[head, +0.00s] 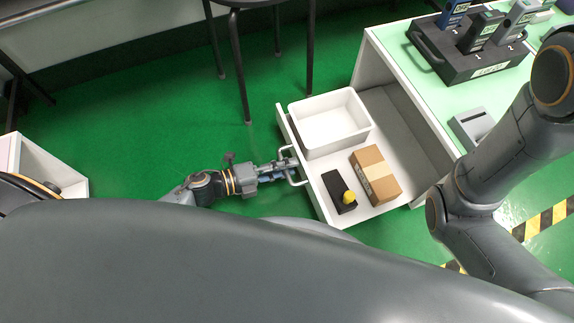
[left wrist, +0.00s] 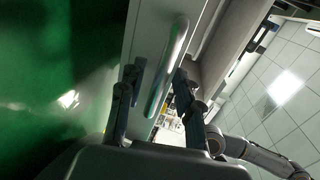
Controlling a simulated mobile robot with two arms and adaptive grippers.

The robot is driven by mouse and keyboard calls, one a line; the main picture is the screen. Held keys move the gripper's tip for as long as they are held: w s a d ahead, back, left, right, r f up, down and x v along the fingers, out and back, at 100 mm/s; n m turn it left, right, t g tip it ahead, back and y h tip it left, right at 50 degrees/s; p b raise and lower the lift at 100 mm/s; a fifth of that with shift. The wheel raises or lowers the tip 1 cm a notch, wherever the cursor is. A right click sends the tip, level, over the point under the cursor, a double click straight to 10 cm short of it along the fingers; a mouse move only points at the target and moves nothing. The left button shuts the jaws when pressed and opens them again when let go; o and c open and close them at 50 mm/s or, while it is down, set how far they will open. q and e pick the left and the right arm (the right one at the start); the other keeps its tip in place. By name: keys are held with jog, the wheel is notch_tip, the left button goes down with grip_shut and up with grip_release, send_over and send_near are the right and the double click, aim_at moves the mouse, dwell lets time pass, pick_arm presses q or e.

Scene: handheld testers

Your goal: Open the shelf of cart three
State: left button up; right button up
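The cart's shelf (head: 318,183) is a white drawer that stands pulled out to the left from under the cart's pale green top (head: 395,48). It has a light bar handle (head: 293,180) on its front. My left gripper (head: 284,167) is at this handle. In the left wrist view the handle (left wrist: 166,66) runs between the two dark fingers of my left gripper (left wrist: 158,88). The fingers are apart, with a visible gap beside the bar. My right arm shows at the right, but its gripper is out of view.
The drawer holds a white bin (head: 330,122), a brown box (head: 376,175) and a black box with a yellow knob (head: 340,191). A black rack (head: 470,55) with handheld testers stands on the cart top. A stool (head: 240,60) stands behind. Green floor is clear to the left.

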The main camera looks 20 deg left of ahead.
pick_arm(q)
jog(key=v, duration=1.1)
jog(key=shift+a, duration=0.15)
jog(key=shift+s, duration=0.1)
